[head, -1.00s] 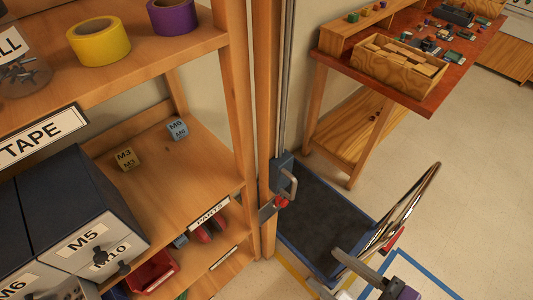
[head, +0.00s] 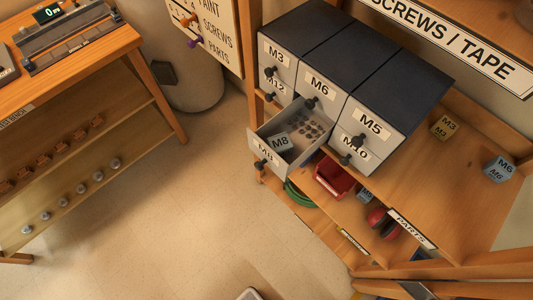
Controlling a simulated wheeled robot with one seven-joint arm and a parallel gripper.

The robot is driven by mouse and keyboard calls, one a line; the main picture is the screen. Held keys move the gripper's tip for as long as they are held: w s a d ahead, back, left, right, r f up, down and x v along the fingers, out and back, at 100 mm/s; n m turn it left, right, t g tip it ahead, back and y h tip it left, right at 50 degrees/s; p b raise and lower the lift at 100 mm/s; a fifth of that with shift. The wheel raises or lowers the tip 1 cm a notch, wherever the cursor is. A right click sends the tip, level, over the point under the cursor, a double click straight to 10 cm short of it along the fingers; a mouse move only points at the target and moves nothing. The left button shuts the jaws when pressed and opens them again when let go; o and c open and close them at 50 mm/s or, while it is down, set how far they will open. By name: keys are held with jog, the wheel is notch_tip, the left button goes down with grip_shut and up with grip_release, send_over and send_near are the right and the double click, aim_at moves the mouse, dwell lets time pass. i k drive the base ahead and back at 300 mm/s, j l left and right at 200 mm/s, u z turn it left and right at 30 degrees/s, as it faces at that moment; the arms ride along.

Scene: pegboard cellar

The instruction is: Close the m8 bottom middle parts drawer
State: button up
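The M8 bottom middle parts drawer (head: 262,157) is pulled well out of the cabinet, below the M6 drawer. Its front carries an M8 label and a dark knob (head: 261,163). Inside lie a grey block marked M8 (head: 280,143) and several small metal parts toward the back. The dark-topped parts cabinet (head: 345,47) stands on the wooden shelf. The other drawers, M3 (head: 277,55), M12 (head: 275,83), M6 (head: 318,85), M5 (head: 368,124) and M10 (head: 356,152), look shut. My gripper is not recognisable in the head view.
A red bin (head: 333,178) and red-and-dark items (head: 382,220) sit on the shelf below. Cubes marked M3 (head: 445,127) and M6 (head: 499,169) lie right of the cabinet. A wooden bench (head: 85,100) stands left. The floor (head: 170,220) before the open drawer looks clear.

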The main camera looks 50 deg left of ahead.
aim_at(308, 130)
jog(key=k+l+u, duration=0.1)
jog(key=u, duration=0.3)
jog(key=k+u, duration=0.1)
jog(key=u, duration=0.3)
jog(key=k+u, duration=0.1)
jog(key=u, duration=0.3)
